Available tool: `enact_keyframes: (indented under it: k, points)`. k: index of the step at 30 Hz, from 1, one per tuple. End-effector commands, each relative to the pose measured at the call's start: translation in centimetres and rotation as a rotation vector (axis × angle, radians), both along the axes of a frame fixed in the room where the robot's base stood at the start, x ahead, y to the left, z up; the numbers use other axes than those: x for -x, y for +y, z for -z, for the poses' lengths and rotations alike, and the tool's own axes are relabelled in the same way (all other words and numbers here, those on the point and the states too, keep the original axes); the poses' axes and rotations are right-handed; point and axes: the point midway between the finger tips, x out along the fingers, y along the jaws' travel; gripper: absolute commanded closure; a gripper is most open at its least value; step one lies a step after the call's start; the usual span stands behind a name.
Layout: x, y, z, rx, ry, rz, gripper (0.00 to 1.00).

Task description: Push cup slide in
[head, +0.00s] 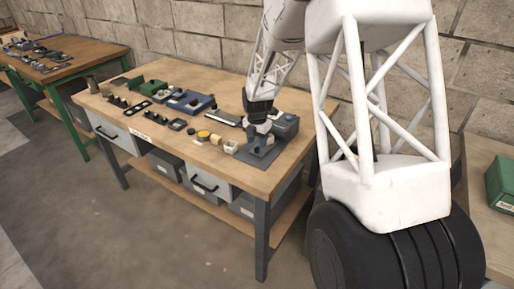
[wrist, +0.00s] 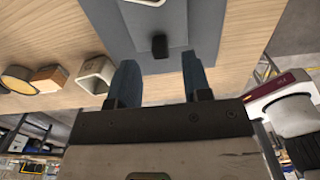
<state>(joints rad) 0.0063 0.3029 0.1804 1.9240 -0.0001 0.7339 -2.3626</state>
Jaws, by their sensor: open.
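My gripper (head: 264,136) is over the right end of the wooden workbench, above a grey plate (head: 258,158) beside a dark grey box-like unit (head: 287,125). In the wrist view my gripper (wrist: 160,62) has its two blue-grey fingers apart, with nothing held between them. A small black knob (wrist: 160,46) stands on the grey plate (wrist: 182,30), just ahead of the gap between the fingertips. I cannot tell whether the fingers touch it. The plate and knob seem to be the cup slide. A light metal part (wrist: 146,2) shows at the top edge, mostly cut off.
A pale square hollow block (head: 230,146), a small wooden block (head: 215,139) and a yellow-topped round piece (head: 203,135) stand left of the plate. A blue tray (head: 190,101) and a green box (head: 145,86) are farther left. The bench's front strip is clear.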

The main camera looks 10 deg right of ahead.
Motion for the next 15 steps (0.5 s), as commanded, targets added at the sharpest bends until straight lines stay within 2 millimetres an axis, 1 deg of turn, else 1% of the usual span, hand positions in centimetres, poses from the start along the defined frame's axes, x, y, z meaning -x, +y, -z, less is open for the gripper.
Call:
enact_keyframes:
  k: [1,6,10,15]
  points:
    - [0.0,0.0,0.8,0.0,0.003,0.0,0.55]
    - [0.1,0.0,2.4,0.0,0.001,0.0,0.55]
    - [0.0,0.0,3.1,0.0,0.0,0.0,0.55]
    - [0.0,0.0,3.4,0.0,0.0,0.0,0.55]
